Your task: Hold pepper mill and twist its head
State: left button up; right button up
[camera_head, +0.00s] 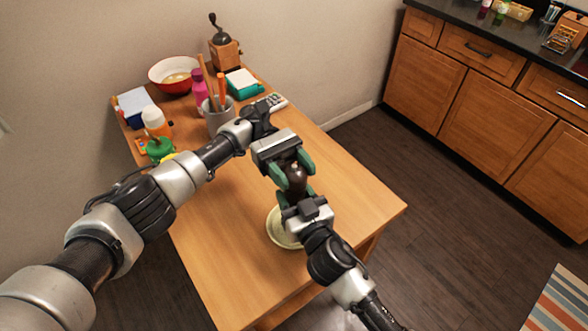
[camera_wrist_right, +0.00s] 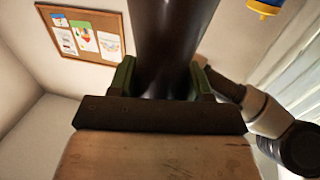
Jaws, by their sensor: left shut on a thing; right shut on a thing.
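The pepper mill (camera_head: 296,179) is dark brown and stands roughly upright between my two grippers in the head view. My left gripper (camera_head: 292,171), with green fingers, is shut around its upper part. My right gripper (camera_head: 297,197) comes from the front and is shut around it lower down. In the right wrist view the dark mill (camera_wrist_right: 165,45) fills the middle, between the green fingers of my right gripper (camera_wrist_right: 162,82). The grippers hide much of the mill. I cannot tell whether its base touches anything.
A pale green plate (camera_head: 275,232) lies partly hidden on the wooden table (camera_head: 230,270) below my right gripper. A grey utensil cup (camera_head: 217,122), red bowl (camera_head: 172,63), coffee grinder (camera_head: 225,52) and bottles crowd the far end. The table's front left is clear.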

aim_at(293, 169)
pick_arm(q)
jog(key=shift+y, duration=0.3)
jog(key=o, duration=0.9)
jog(key=shift+o, duration=0.2)
jog(key=shift+r, duration=0.1)
notch_tip(293, 169, up, 10)
jog(key=shift+f, duration=0.1)
